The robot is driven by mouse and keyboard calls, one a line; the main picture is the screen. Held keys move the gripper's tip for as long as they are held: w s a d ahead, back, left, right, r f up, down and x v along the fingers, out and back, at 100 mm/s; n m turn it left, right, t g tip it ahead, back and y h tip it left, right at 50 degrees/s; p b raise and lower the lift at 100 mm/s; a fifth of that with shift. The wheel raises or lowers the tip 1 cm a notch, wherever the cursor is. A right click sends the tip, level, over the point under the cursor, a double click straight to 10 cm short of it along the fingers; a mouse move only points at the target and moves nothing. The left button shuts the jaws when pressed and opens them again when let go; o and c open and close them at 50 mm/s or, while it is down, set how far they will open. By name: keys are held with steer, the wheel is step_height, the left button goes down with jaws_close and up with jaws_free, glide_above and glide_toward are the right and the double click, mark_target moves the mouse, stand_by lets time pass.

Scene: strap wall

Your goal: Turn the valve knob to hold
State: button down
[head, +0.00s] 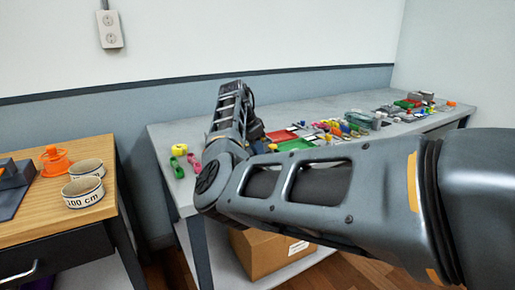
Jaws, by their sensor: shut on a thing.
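I cannot make out a valve knob for certain in the head view. My own arm crosses the middle of the view from the right and bends up over the left part of the grey table. My gripper's fingers do not show; the arm hides them or they lie behind it. What they touch or hold cannot be seen.
A wooden table (107,152) at left bears an orange knob-topped object (55,160), two white ring-shaped items marked in cm (83,193) and a dark tray. The grey table (290,104) holds many small coloured objects. A cardboard box (262,256) sits below it.

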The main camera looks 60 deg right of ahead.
steer(key=n+p, duration=0.2)
steer(key=n+t+p, duration=0.1)
steer(key=p, duration=0.2)
steer(key=shift+s+r+n+h, duration=0.2)
steer(key=shift+r+n+h, duration=0.15)
steer(key=shift+n+h, duration=0.05)
steer(key=n+t+p, duration=0.1)
steer(key=n+p, duration=0.1)
steer(key=p, duration=0.1)
steer(key=n+t+p, duration=0.1)
steer(key=n+p, duration=0.1)
steer(key=n, duration=0.1)
steer(key=shift+s+t+p, duration=0.1)
steer(key=shift+t+p, duration=0.2)
steer(key=shift+p, duration=0.1)
steer(key=n+t+p, duration=0.1)
steer(key=n+p, duration=0.2)
steer(key=n, duration=0.1)
steer(key=shift+s+d+y, duration=0.1)
steer(key=shift+y, duration=0.3)
steer(key=shift+f+n+t+y+p, duration=0.1)
steer(key=shift+n+t+y+p, duration=0.35)
steer(key=shift+n, duration=0.7)
steer(key=shift+f+n+t+y+p, duration=0.1)
steer(key=shift+n+t+y+p, duration=0.35)
steer(key=shift+n, duration=0.7)
steer(key=c, duration=1.2)
jaws_free()
steer(key=shift+f, duration=0.1)
steer(key=shift+v, duration=3.95)
